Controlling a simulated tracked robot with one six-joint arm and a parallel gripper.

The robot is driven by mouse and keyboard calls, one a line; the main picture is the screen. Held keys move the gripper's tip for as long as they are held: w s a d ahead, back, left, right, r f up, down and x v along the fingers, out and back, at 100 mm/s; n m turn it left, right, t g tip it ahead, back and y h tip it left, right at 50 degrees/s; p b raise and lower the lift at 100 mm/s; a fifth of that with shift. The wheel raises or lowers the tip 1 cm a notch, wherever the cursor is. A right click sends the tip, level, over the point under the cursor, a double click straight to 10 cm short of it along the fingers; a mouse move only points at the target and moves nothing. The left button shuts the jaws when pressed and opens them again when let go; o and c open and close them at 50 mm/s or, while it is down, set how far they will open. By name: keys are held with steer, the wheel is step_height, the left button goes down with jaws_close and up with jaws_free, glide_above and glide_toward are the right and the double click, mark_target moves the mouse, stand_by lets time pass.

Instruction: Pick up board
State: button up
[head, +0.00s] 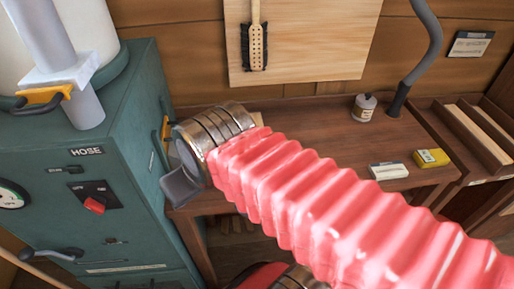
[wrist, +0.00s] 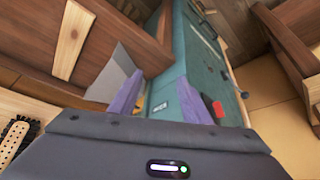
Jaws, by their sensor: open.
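A pale wooden board (head: 262,119) lies on the brown bench, mostly hidden behind my arm in the head view. A pale plank on brown wood shows at upper left in the wrist view (wrist: 72,40); I cannot tell for sure that it is the same piece. A large pale panel (head: 330,50) with a hanging brush is on the wall.
The green cabinet (head: 95,190) with a red switch, levers and yellow handle stands close on the left. On the bench (head: 320,130) are a small bottle (head: 364,107), a white block (head: 388,171) and a yellow box (head: 432,158). A grey pipe (head: 420,50) rises at the back right.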

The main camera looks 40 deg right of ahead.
steer(key=o, duration=0.8)
steer(key=w+d+m, duration=0.1)
steer(key=w+d, duration=0.1)
steer(key=d, duration=0.2)
steer(key=w+d+f+m+h, duration=0.1)
steer(key=w+d, duration=0.2)
steer(key=d, duration=0.1)
steer(key=w+d+m, duration=0.1)
steer(key=w+d, duration=0.2)
steer(key=d, duration=0.1)
steer(key=shift+d+f+m+g+h, duration=0.2)
steer(key=shift+d+m+g+h, duration=0.1)
steer(key=shift+g, duration=0.1)
steer(key=shift+c, duration=0.2)
steer(key=w+d+f+m, duration=0.1)
steer(key=d+f, duration=0.1)
steer(key=d, duration=0.5)
steer(key=w+d+f+m+g+h, duration=0.1)
steer(key=d+f+m, duration=0.1)
steer(key=d, duration=0.6)
steer(key=shift+w+d+f, duration=0.2)
steer(key=shift+w+f, duration=0.2)
steer(key=shift+f, duration=0.1)
steer(key=x, duration=0.7)
steer(key=shift+f, duration=0.25)
steer(key=shift+w+d+f, duration=0.15)
steer(key=shift+w+f, duration=0.05)
steer(key=shift+f, duration=0.2)
steer(key=shift+x, duration=2.6)
